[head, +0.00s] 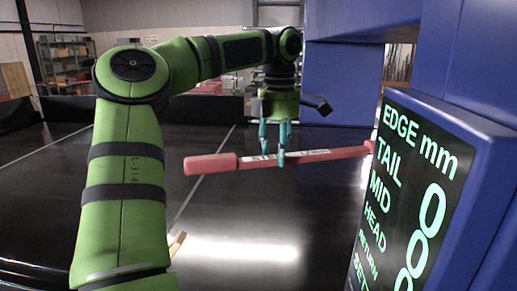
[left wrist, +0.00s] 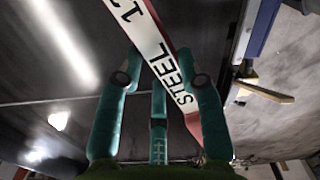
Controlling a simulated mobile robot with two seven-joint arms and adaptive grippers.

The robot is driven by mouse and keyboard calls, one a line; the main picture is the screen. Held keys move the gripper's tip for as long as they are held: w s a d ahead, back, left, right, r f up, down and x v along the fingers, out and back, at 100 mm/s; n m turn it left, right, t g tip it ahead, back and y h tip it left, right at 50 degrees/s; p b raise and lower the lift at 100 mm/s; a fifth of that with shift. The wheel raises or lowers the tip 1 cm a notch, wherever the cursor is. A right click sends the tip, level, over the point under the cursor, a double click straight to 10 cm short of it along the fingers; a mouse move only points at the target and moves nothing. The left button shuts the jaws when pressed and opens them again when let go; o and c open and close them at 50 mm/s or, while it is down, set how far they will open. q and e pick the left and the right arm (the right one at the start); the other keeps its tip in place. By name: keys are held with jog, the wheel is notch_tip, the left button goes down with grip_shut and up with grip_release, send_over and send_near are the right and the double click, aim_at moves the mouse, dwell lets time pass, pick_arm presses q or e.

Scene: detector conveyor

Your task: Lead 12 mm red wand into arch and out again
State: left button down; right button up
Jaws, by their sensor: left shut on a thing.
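The red wand (head: 215,164) has a thick handle at its left end and a white label in the middle. It is held nearly level above the dark belt. My left gripper (head: 273,150) is shut on it at the label. In the left wrist view the label (left wrist: 160,45) reads "STEEL" and crosses between the teal fingers of the gripper (left wrist: 160,62). The blue arch (head: 340,85) stands at the right. The wand's far end reaches right toward it and meets the display's edge in the picture; I cannot tell whether it is inside the opening. My right gripper is not seen.
A display (head: 410,190) with EDGE mm, TAIL, MID and HEAD rows stands close on the right. The dark glossy belt (head: 240,215) is clear below the wand. Shelves (head: 65,60) stand far back left.

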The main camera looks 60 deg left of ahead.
aim_at(298, 156)
pick_arm(q)
jog(key=w+d, duration=0.1)
jog(key=w, duration=0.1)
jog(key=w+d, duration=0.2)
jog(key=shift+w+d, duration=0.1)
jog(key=shift+d, duration=0.05)
jog(key=shift+s+a, duration=0.3)
jog(key=shift+s, duration=0.05)
jog(key=s+a, duration=1.2)
jog(key=s, duration=0.3)
jog(key=s+a, duration=1.2)
jog(key=s, duration=0.3)
jog(key=shift+s+a, duration=0.15)
jog(key=shift+s, duration=0.05)
